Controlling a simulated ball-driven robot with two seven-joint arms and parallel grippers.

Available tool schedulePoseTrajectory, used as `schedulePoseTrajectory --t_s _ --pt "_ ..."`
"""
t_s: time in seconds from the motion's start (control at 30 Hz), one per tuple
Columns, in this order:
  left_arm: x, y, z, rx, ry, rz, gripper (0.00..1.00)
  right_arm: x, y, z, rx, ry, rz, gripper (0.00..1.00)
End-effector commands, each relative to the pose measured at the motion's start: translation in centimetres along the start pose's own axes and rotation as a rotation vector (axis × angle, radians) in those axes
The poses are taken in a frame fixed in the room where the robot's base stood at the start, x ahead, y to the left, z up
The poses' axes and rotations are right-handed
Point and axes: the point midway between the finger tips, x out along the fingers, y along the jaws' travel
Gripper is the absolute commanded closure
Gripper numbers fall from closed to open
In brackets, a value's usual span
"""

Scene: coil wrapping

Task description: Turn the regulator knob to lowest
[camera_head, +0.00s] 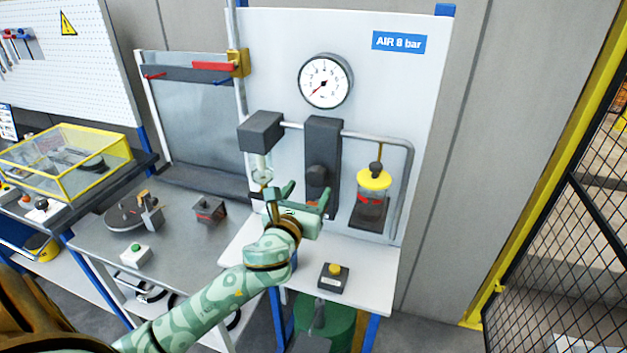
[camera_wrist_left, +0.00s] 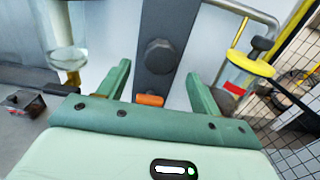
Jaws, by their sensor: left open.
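The regulator knob (camera_head: 317,176) is a dark round knob on a dark upright block (camera_head: 323,135) fixed to the white panel. In the left wrist view the knob (camera_wrist_left: 160,57) lies ahead, between the lines of my left fingers. My left gripper (camera_head: 306,194) is open in front of the block, just below the knob. In the left wrist view its two green fingers (camera_wrist_left: 158,72) stand wide apart with nothing held; I cannot tell whether either touches the knob. The round gauge (camera_head: 325,81) above has its red needle pointing to the lower left.
A yellow-topped unit (camera_head: 373,180) stands right of the block, inside a grey pipe (camera_head: 410,170). A dark box with a clear tube (camera_head: 261,133) is to the left. A yellow-button box (camera_head: 333,278) sits on the white shelf (camera_head: 375,268). An orange piece (camera_wrist_left: 149,100) shows below the knob.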

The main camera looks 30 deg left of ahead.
Motion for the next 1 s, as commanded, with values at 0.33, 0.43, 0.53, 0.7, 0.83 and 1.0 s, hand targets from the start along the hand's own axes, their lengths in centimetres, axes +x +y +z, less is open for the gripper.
schedulePoseTrajectory --t_s 0.33,0.43,0.53,0.7,0.83,1.0 --pt "4.5 0.0 -0.1 -0.001 0.001 0.000 0.35 0.0 0.0 0.0 0.000 0.000 0.000 0.64" --pt "4.7 0.0 -0.1 0.000 0.001 0.000 0.35 0.0 0.0 0.0 0.000 0.000 0.000 0.64" --pt "4.7 0.0 -0.1 0.000 0.001 0.000 0.35 0.0 0.0 0.0 0.000 0.000 0.000 0.64" --pt "4.7 0.0 -0.1 -0.001 0.001 0.000 0.57 0.0 0.0 0.0 0.000 0.000 0.000 0.64" --pt "4.6 0.0 -0.1 -0.001 0.001 0.000 0.80 0.0 0.0 0.0 0.000 0.000 0.000 0.64" --pt "4.6 0.0 -0.1 -0.007 0.001 0.000 0.80 0.0 0.0 0.0 0.000 0.000 0.000 0.64"
